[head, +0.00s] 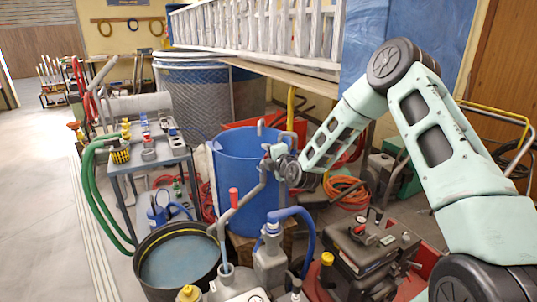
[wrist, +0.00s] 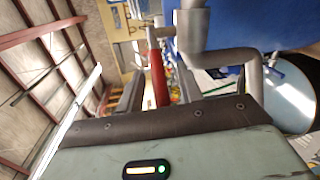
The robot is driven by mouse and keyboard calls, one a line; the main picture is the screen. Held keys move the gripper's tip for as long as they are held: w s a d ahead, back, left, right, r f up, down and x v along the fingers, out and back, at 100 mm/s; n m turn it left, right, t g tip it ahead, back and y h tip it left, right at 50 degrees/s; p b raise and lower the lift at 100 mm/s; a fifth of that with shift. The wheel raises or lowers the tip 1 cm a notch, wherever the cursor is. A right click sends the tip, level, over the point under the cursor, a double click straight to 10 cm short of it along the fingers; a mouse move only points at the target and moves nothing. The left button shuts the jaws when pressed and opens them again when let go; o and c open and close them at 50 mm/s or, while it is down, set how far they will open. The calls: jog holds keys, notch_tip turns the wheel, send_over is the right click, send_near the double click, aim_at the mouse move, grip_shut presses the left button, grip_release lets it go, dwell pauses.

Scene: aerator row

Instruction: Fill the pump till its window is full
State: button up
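My gripper (head: 272,160) is at the front of the blue barrel (head: 238,185), at the upper end of a bent grey pipe (head: 240,208). In the wrist view a red grip (wrist: 157,75) lies between the two fingers of my gripper (wrist: 160,92), with small gaps on either side, so it looks open around the grip. The grip joins a grey pipe (wrist: 193,30). A dark engine-like machine on a red base (head: 365,255), possibly the pump, stands at lower right. I cannot make out a fill window or its level.
A grey can (head: 270,262) with a blue hose (head: 300,213) and a dark round tub (head: 150,268) stand in front. A grey cart (head: 150,158) with small items and green hoses (head: 95,200) is at left. Open floor (head: 40,200) lies further left.

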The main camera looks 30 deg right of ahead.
grip_shut()
jog(key=shift+f+n+b, duration=0.15)
jog(key=shift+n+b, duration=0.15)
jog(key=shift+b, duration=0.45)
jog(key=shift+s+d+f+y+b, duration=0.1)
jog(key=shift+s+d+y+b, duration=0.05)
jog(key=shift+y+b, duration=0.35)
jog(key=shift+s+d+r+n+g+y+b, duration=0.1)
jog(key=shift+s+d+n+g+y+b, duration=0.15)
jog(key=shift+d+n+g+y+b, duration=0.95)
jog(key=shift+s+d+r+n+g+y+b, duration=0.1)
jog(key=shift+s+n+g+y+b, duration=0.25)
jog(key=shift+n+y, duration=1.65)
jog(key=shift+s+d+n+g+y+b, duration=0.15)
jog(key=shift+d+n+g+y+b, duration=0.75)
jog(key=shift+y, duration=1.2)
jog(key=shift+a, duration=0.2)
